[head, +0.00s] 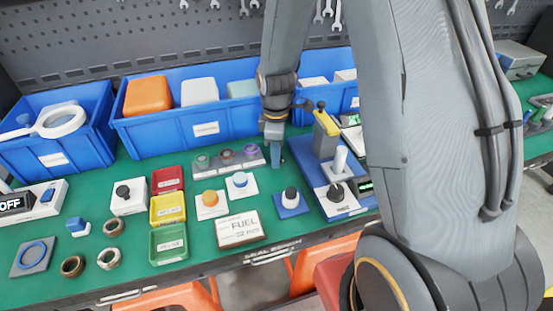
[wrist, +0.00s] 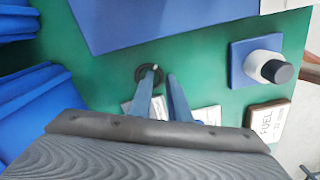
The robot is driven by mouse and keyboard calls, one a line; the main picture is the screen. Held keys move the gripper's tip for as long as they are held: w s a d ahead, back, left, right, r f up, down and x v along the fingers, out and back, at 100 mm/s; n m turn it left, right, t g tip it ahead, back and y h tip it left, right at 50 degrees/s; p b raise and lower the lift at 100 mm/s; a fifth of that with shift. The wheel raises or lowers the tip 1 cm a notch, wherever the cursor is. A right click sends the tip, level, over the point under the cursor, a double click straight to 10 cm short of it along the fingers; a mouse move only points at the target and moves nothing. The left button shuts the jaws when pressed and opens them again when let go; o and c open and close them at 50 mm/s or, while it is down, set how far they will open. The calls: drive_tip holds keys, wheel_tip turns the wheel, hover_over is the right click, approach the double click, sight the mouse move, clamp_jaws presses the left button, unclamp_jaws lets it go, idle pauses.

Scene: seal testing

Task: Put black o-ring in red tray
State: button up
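The red tray (head: 168,178) is a small labelled tray on the green bench in the head view, behind a yellow tray. My gripper (head: 276,158) points down in front of the blue bins, to the right of the red tray. In the wrist view my gripper (wrist: 163,72) has its two blue fingers apart, with a gap between the tips. A black o-ring (wrist: 140,75) shows at the left fingertip, against the green surface. I cannot tell whether that finger is inside the ring or above it. The ring is not clear in the head view.
Yellow (head: 167,208) and green (head: 168,244) trays stand in front of the red one. A blue-based press (head: 326,150) stands right of my gripper. Blue bins (head: 190,128) line the back.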

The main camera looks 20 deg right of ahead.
clamp_jaws()
